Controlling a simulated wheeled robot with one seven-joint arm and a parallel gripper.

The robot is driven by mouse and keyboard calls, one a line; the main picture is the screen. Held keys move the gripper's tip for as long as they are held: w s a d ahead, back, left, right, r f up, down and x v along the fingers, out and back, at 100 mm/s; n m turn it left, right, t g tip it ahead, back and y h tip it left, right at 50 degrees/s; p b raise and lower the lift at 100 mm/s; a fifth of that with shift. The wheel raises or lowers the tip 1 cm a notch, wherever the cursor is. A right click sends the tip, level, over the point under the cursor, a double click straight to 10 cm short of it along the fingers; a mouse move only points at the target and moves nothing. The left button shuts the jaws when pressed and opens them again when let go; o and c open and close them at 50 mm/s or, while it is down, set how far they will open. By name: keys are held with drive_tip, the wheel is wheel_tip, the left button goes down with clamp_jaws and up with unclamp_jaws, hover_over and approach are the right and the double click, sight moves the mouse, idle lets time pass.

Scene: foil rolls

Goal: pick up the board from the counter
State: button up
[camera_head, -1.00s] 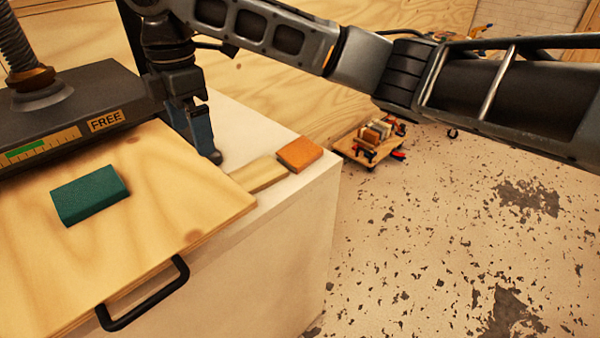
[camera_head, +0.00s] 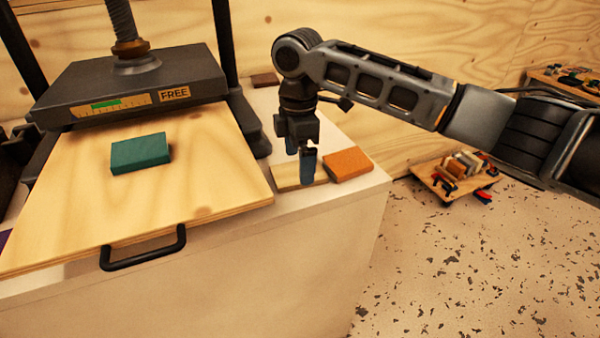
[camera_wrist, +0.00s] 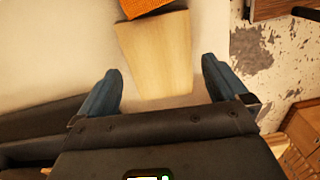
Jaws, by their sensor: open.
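The board is a small pale wooden piece (camera_head: 285,181) lying flat on the white counter (camera_head: 330,206), right of the plywood sheet. Its right end is against or very near an orange block (camera_head: 348,162). My gripper (camera_head: 299,168) points down over the board, with its blue fingers apart and nothing held. In the wrist view, the board (camera_wrist: 157,55) lies between and ahead of the open fingers (camera_wrist: 161,66). One finger covers part of the board in the head view. I cannot tell exactly how high the fingertips are.
A black press (camera_head: 140,80) marked FREE stands at left. A plywood sheet (camera_head: 215,190) with a black handle (camera_head: 145,250) lies before it, bearing a green block (camera_head: 140,153). A loaded wooden dolly (camera_head: 440,188) stands on the floor at right. The counter ends just right of the orange block.

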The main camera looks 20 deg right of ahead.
drive_tip(key=shift+f, duration=1.1)
drive_tip(key=c, duration=0.9)
drive_tip(key=shift+r, duration=0.15)
